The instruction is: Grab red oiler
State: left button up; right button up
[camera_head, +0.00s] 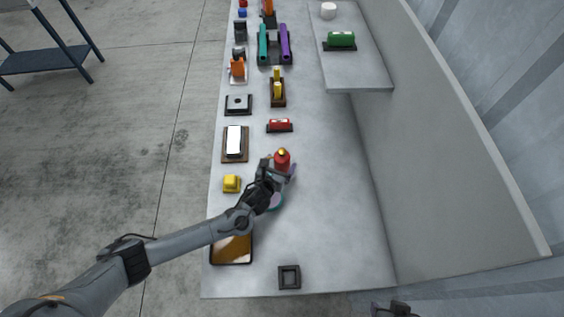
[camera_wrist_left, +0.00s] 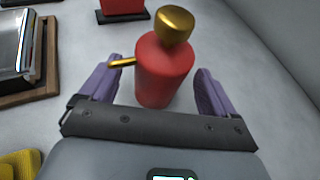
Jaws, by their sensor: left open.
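The red oiler (camera_head: 282,157) stands upright on the grey table in the head view, with a gold cap on top. In the left wrist view the red oiler (camera_wrist_left: 164,70) shows its gold knob and a thin gold spout pointing left. My left gripper (camera_head: 282,170) is open at the oiler. In the wrist view its two purple fingers (camera_wrist_left: 157,92) stand on either side of the red body, with a visible gap on the right; contact on the left cannot be told. The oiler's base is partly hidden. My right gripper does not clearly show.
A yellow block (camera_head: 231,184) lies left of the gripper. A white-topped item on a brown board (camera_head: 235,159) and a red item on a dark base (camera_head: 280,126) stand farther back. A dark square holder (camera_head: 289,277) sits near the front edge. The table right of the oiler is clear.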

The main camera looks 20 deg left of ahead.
pick_arm(q)
jog(key=shift+x, duration=1.3)
jog(key=c, duration=1.1)
